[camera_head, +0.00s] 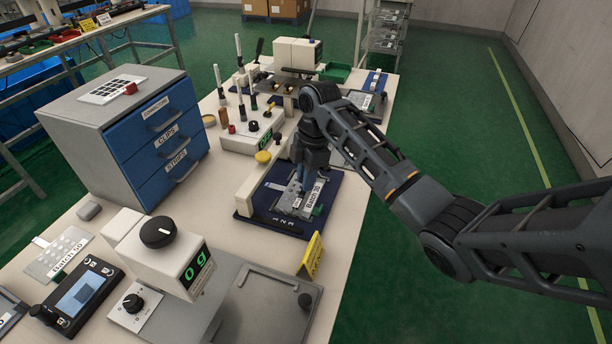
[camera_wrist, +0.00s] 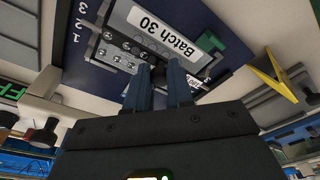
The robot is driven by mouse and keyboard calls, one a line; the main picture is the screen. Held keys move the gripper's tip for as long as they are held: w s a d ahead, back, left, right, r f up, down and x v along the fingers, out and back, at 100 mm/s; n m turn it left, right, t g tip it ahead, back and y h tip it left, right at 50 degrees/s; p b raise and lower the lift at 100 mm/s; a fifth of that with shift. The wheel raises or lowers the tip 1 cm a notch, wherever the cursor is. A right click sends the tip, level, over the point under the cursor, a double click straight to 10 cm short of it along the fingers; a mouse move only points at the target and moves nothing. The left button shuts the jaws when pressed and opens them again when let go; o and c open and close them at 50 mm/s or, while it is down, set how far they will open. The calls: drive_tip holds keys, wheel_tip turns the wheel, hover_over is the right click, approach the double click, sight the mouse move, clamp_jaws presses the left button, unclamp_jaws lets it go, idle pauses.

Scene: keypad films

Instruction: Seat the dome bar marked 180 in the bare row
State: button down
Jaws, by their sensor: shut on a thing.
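My gripper (camera_head: 301,186) points down over the keypad plate on the dark blue fixture (camera_head: 262,198). Its two blue fingers (camera_wrist: 166,92) show in the wrist view, shut with a narrow gap between them. The grey plate carries a white "Batch 30" label (camera_wrist: 160,34). Rows of round domes (camera_wrist: 120,50) show beside the label, next to the fixture's numbers 1, 2 and 3. The fingers hide part of the plate, so I cannot tell which row is bare.
A yellow sign (camera_head: 311,256) stands close to the fixture. A blue drawer cabinet (camera_head: 150,128) is at left. A control box (camera_head: 245,138) with upright tools stands behind. A "Batch 50" card (camera_head: 58,252) lies front left.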

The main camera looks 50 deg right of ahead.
drive_tip(key=shift+f+b, duration=0.4)
drive_tip(key=shift+f, duration=0.4)
drive_tip(key=c, duration=0.9)
unclamp_jaws()
drive_tip(key=r, duration=0.5)
drive_tip(key=d+r, duration=0.1)
drive_tip(key=r, duration=0.1)
drive_tip(key=shift+s+r, duration=0.25)
drive_tip(key=shift+r, duration=0.1)
drive_tip(key=shift+s, duration=0.1)
